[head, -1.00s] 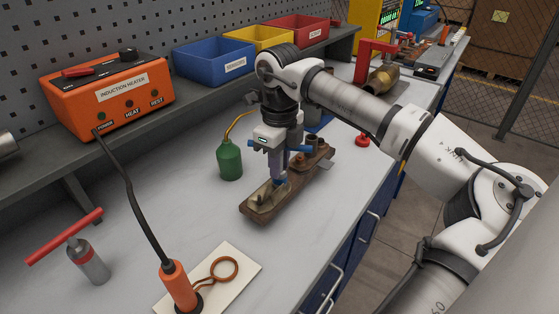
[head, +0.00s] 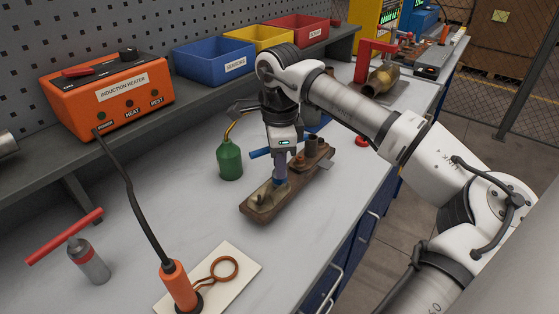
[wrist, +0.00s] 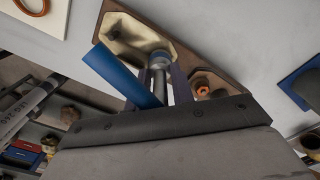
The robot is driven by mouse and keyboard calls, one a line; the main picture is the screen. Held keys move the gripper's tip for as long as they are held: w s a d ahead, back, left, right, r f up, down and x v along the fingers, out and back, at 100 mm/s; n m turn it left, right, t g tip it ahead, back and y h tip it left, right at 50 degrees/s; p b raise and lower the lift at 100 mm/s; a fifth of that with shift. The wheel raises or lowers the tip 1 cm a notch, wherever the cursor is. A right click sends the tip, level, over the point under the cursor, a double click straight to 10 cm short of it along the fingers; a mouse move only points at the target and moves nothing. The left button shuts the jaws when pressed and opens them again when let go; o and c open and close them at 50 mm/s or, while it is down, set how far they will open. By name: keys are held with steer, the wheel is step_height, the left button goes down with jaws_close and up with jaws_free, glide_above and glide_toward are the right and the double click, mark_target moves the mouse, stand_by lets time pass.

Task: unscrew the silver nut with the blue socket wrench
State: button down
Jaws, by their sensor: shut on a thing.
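The blue socket wrench (head: 262,153) is in my gripper (head: 281,158), its blue handle sticking out to the left. In the wrist view the handle (wrist: 120,74) slants up-left beside the fingers (wrist: 160,82), which are shut on the upright wrench. The wrench's socket end (wrist: 158,58) stands over a cream flanged part (wrist: 133,35), which also shows in the head view (head: 262,199). The silver nut is not visible apart from the socket, which covers that spot; I cannot tell how they are engaged.
The part lies on a brown block (head: 254,214), which also carries dark upright fittings (head: 313,146) and an orange nut (wrist: 203,91). A green bottle (head: 229,160) stands close on the left. An induction heater (head: 105,95) sits on the shelf.

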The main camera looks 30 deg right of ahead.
steer(key=n, duration=0.3)
steer(key=shift+n, duration=0.3)
steer(key=shift+n, duration=0.8)
steer(key=n, duration=0.4)
steer(key=shift+n, duration=0.5)
steer(key=n, duration=0.4)
steer(key=shift+n+b, duration=0.35)
steer(key=shift+n, duration=0.05)
